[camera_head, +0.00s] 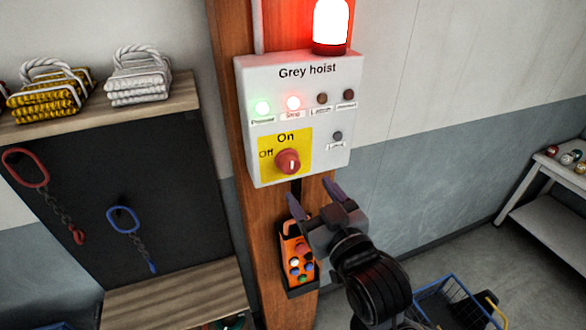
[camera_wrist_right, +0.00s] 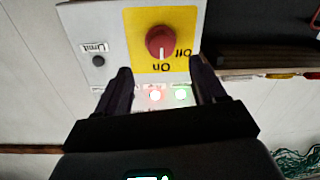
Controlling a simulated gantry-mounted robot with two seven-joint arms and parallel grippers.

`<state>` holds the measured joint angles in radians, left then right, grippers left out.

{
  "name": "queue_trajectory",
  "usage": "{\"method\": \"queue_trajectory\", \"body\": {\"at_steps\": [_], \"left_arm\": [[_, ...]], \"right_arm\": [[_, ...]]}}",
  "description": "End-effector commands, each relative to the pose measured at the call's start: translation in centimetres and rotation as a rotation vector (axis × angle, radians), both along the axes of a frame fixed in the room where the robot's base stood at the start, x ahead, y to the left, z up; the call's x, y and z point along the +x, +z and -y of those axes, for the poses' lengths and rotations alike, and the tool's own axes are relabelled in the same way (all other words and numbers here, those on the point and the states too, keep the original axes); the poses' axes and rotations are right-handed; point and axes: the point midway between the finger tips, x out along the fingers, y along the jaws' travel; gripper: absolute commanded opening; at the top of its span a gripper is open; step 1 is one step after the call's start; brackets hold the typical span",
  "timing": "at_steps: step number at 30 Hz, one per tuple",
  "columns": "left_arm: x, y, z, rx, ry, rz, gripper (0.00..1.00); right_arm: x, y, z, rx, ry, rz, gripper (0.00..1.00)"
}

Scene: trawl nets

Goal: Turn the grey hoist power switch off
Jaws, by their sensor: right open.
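The grey hoist control box (camera_head: 345,75) is mounted on an orange post and labelled "Grey hoist". Its red rotary switch (camera_head: 288,161) sits on a yellow plate (camera_head: 303,138) marked "On" above and "Off" to the left. In the right wrist view the switch (camera_wrist_right: 160,42) shows a white mark on its side facing "On". A green lamp (camera_head: 263,107) and a red lamp (camera_head: 293,103) are lit on the box. My right gripper (camera_head: 314,199) is open and empty, below the switch and apart from it. My left gripper is not in view.
An orange pendant control (camera_head: 298,262) with several buttons hangs in a holder on the post, close to my right gripper. A red beacon (camera_head: 331,25) glows on top of the box. A board with chain slings (camera_head: 125,220) stands left; a blue wire basket (camera_head: 455,305) lies lower right.

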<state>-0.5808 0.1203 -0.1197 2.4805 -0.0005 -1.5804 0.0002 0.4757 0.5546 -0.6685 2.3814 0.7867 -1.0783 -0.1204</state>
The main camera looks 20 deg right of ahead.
Motion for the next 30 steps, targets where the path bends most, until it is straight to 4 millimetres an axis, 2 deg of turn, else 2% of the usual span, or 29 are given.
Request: {"method": "queue_trajectory", "body": {"at_steps": [9,15,21,30], "left_arm": [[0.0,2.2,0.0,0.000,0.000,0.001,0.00],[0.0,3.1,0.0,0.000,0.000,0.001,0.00],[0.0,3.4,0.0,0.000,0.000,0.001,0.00],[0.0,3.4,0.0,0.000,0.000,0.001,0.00]], "right_arm": [[5.0,0.3,-0.1,-0.001,-0.002,-0.003,0.70],[7.5,0.1,-0.3,0.001,-0.001,-0.003,0.70],[8.6,0.0,-0.3,0.002,0.001,-0.002,0.70],[8.7,-0.1,-0.3,0.001,0.001,-0.002,0.70]]}}
